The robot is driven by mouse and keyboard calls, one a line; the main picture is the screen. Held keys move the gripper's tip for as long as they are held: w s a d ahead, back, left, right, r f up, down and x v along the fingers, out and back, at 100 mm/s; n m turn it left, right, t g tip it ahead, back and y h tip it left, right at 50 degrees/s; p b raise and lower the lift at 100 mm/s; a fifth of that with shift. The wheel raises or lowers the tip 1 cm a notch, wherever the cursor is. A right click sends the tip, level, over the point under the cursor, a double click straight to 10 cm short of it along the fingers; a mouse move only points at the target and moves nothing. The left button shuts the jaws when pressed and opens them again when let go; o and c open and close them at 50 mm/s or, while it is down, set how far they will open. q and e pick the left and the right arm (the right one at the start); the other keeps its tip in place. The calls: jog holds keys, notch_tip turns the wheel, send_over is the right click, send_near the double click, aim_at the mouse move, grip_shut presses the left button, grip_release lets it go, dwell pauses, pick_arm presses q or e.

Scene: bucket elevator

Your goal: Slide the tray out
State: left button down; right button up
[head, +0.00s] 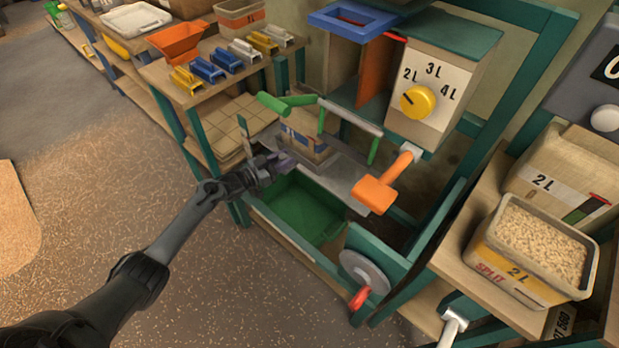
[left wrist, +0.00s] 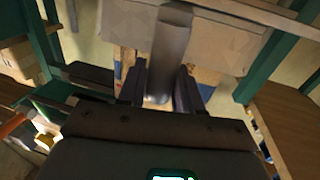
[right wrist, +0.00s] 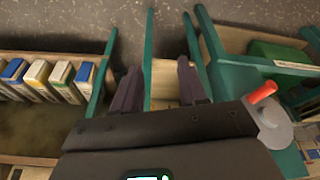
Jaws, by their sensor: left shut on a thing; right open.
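The grey metal tray (head: 338,182) lies flat in the teal frame, with a tan and blue box (head: 305,138) on it. My left gripper (head: 280,163) is at the tray's left end in the head view. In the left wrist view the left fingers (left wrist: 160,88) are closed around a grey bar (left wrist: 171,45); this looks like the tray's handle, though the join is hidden. My right gripper is outside the head view. In the right wrist view its fingers (right wrist: 158,88) are apart with nothing held between them.
A green bin (head: 300,210) sits below the tray. An orange-handled lever (head: 380,190) and a green bracket (head: 290,103) stand close by. A yellow dial (head: 418,101) is above right. A grain-filled tub (head: 500,278) stands at right. Open floor lies at left.

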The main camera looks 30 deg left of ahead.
pick_arm(q)
jog(key=w+a+b, duration=0.1)
jog(key=a+b, duration=0.6)
jog(key=a, duration=0.3)
jog(key=shift+w+a, duration=0.2)
jog(key=shift+a, duration=0.05)
jog(key=shift+f, duration=0.1)
jog(key=c, duration=1.2)
grip_release()
jog(key=shift+o, duration=1.3)
jog(key=shift+a, duration=0.1)
jog(key=shift+o, duration=0.2)
jog(key=shift+a, duration=0.15)
